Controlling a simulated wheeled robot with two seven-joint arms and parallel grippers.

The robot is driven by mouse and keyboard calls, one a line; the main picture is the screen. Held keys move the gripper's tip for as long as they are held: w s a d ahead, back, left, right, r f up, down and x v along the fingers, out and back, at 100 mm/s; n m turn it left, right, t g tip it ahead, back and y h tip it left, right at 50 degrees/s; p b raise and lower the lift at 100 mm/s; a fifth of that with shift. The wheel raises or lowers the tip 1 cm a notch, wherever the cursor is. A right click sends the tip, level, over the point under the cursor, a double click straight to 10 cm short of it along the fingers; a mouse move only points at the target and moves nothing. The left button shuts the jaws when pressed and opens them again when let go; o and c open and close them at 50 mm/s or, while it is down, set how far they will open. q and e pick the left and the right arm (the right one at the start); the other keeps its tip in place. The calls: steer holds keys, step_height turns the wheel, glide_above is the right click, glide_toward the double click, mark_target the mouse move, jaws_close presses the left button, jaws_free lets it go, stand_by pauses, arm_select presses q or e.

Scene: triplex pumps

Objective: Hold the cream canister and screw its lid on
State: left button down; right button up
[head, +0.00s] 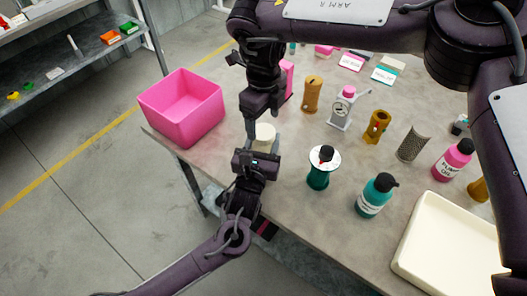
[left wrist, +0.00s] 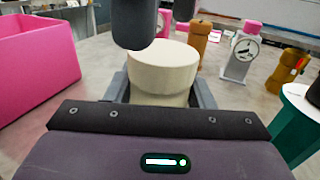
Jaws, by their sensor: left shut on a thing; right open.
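The cream canister (head: 264,138) stands upright near the table's front left edge. In the left wrist view a wide, flat cream top (left wrist: 163,66), which looks like the lid, sits over a narrower cream body (left wrist: 160,99); whether it is threaded on I cannot tell. My left gripper (head: 260,153) is shut on the canister, one finger on each side. My right gripper (head: 251,128) points down from above at the canister's back left and is open. Its dark fingers show in the left wrist view (left wrist: 158,18), above and partly in front of the top's far edge; contact is unclear.
A pink bin (head: 182,108) stands left of the canister at the table corner. A green item with a white disc top (head: 319,175) and a teal bottle (head: 373,197) stand to the right. A cream tray (head: 455,250) lies at front right. Several bottles and pump parts stand behind.

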steer(key=shift+r, duration=0.35)
steer(key=o, duration=0.6)
steer(key=shift+r, duration=0.1)
step_height(320, 180, up, 12)
steer(key=shift+f, duration=0.1)
arm_select(q)
steer(key=c, duration=0.6)
jaws_free()
